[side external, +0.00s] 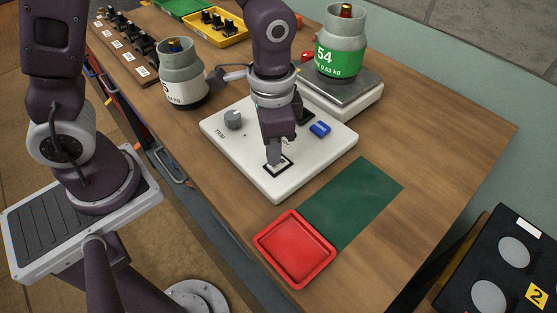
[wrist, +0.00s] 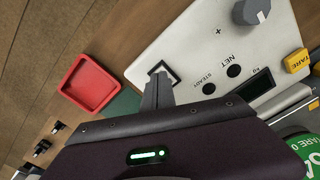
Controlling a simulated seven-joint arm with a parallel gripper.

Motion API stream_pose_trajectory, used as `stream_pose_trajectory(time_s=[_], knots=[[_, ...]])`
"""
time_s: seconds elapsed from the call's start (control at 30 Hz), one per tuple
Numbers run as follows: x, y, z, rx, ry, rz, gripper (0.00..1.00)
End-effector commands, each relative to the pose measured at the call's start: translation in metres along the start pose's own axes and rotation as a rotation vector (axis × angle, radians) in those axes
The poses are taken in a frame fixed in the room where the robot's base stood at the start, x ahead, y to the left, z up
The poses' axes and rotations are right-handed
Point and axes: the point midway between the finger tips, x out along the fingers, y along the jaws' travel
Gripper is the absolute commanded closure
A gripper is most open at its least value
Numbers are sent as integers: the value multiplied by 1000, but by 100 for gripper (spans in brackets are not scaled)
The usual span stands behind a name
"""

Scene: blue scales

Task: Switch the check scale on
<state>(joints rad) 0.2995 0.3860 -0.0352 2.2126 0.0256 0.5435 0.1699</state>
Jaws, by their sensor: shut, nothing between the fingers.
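The check scale's white control panel (side external: 235,150) lies on the wooden bench, and it also shows in the wrist view (wrist: 200,45). A black-framed switch (side external: 286,170) is near its front corner; the wrist view shows its frame (wrist: 163,69) at the fingertips. My gripper (side external: 273,160) is shut and empty, pointing down with its tips at the switch. The fingers hide part of the switch, so I cannot tell its position or whether they touch it. The small display (wrist: 257,85) looks dark. The weighing platform (side external: 345,88) carries a green-banded gas cylinder (side external: 340,50).
A grey knob (side external: 234,119) and a blue button (side external: 320,129) are on the panel. A white-banded cylinder (side external: 183,80) stands at left. A red tray (side external: 294,248) and green mat (side external: 358,195) lie in front. The right part of the bench is clear.

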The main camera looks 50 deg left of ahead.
Motion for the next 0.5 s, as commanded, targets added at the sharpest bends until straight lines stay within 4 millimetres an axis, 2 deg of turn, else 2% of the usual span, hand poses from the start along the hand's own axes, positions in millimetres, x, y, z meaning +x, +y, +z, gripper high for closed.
stream_pose_trajectory(time_s=[0.5], knots=[[5, 0, 0, 0, 0, 0, 100]])
